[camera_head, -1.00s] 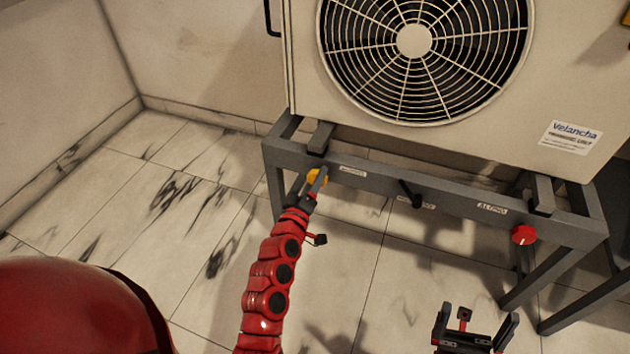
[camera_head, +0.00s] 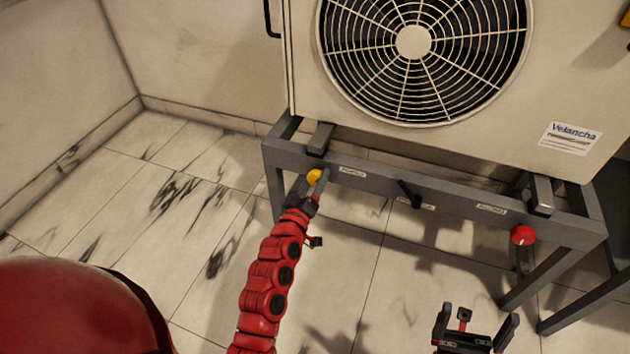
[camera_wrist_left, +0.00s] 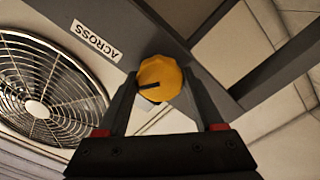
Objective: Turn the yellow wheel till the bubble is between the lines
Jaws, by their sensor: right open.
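The yellow wheel (camera_head: 314,177) is on the front rail of the grey stand, near its left end. In the left wrist view the wheel (camera_wrist_left: 160,79) shows a dark mark pointing left, beside a label reading ACROSS (camera_wrist_left: 96,40). My left gripper (camera_head: 311,184) is at the wheel; in the wrist view its fingers (camera_wrist_left: 160,88) lie along both sides of the wheel and appear closed against it. My right gripper (camera_head: 477,328) is open and empty at the bottom right, away from the stand. I see no bubble or lines in either view.
A red knob (camera_head: 523,235) is on the rail's right part, and a black handle (camera_head: 410,194) is near its middle. A large fan unit (camera_head: 300,60) rests on the grey stand (camera_head: 460,204). The tiled floor (camera_head: 150,220) at left is clear.

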